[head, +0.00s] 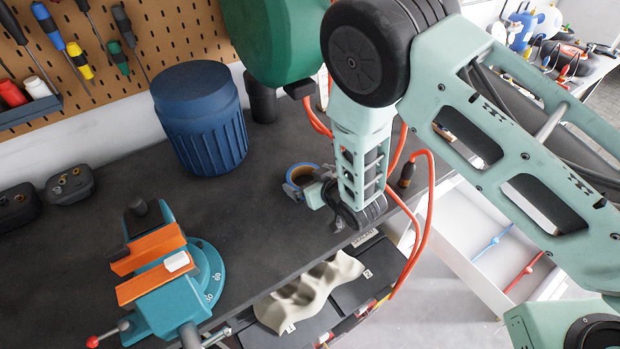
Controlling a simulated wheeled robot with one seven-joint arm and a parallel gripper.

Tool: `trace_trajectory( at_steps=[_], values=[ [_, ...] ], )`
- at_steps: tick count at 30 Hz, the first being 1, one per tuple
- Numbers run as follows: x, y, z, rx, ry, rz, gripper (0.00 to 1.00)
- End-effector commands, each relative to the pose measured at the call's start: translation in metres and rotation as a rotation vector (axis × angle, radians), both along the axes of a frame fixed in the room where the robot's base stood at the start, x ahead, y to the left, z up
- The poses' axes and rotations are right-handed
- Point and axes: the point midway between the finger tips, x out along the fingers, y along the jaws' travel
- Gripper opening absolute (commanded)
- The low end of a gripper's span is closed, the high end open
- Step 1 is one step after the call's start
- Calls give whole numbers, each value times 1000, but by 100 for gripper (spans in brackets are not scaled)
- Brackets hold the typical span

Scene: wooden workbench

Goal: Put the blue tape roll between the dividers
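The blue tape roll (303,167) is on or just above the dark bench top near its front edge, with its blue rim and tan inside showing. My gripper (299,191) is right at the roll's near side, at the lower end of my arm. Its fingers are small and partly hidden by my wrist, so I cannot tell whether they are closed on the roll. A white open tray or drawer (458,222) at the right holds a thin blue piece (492,244) and a thin red piece (524,271).
A large blue ribbed container (201,117) stands behind left of the roll. A teal and orange vise (165,275) is at the front left. A wavy beige piece (308,293) lies below the bench edge. Orange cables hang near my arm. The bench between vise and roll is clear.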

Motion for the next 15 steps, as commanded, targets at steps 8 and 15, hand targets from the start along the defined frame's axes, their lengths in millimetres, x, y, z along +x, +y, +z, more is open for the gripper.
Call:
trace_trajectory(
  at_steps=[8,15],
  values=[
    [-5,-4,5,0,0,-1,100],
    [-37,-24,22,2,1,0,100]
  ],
)
